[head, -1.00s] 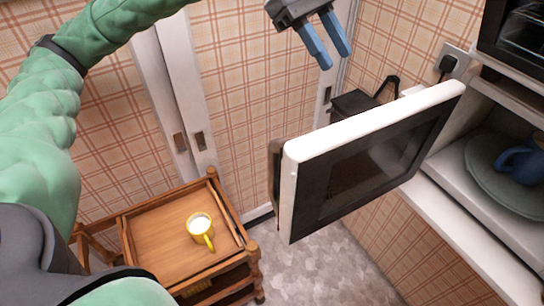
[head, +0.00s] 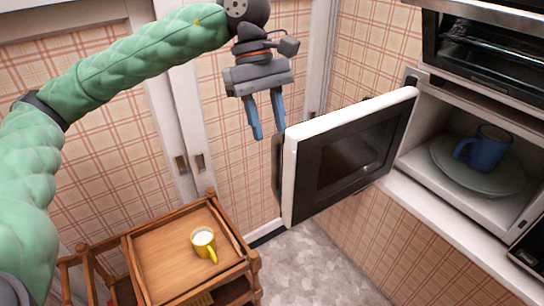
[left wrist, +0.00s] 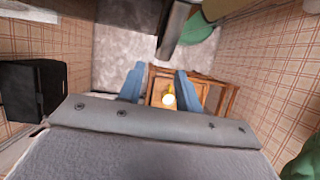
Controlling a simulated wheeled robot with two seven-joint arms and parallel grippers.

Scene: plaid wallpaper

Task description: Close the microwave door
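The microwave door (head: 350,155) stands open in the head view, with a white frame and a dark window. It swings out to the left of the open microwave cavity (head: 425,172). A dark handle (head: 277,165) shows along the door's free edge. My left gripper (head: 268,134) hangs fingers down near the upper corner of that edge, on its left side. Its two blue fingers are apart with nothing between them; the left wrist view (left wrist: 159,85) shows the gap too. I cannot tell whether a finger touches the door. My right gripper is out of view.
A blue mug (head: 485,148) stands on a round plate (head: 450,160) inside the microwave. Another oven (head: 490,50) sits above. A wooden cart (head: 165,250) with a yellow mug (head: 204,241) stands lower left. Grey floor (head: 310,255) is free below the door.

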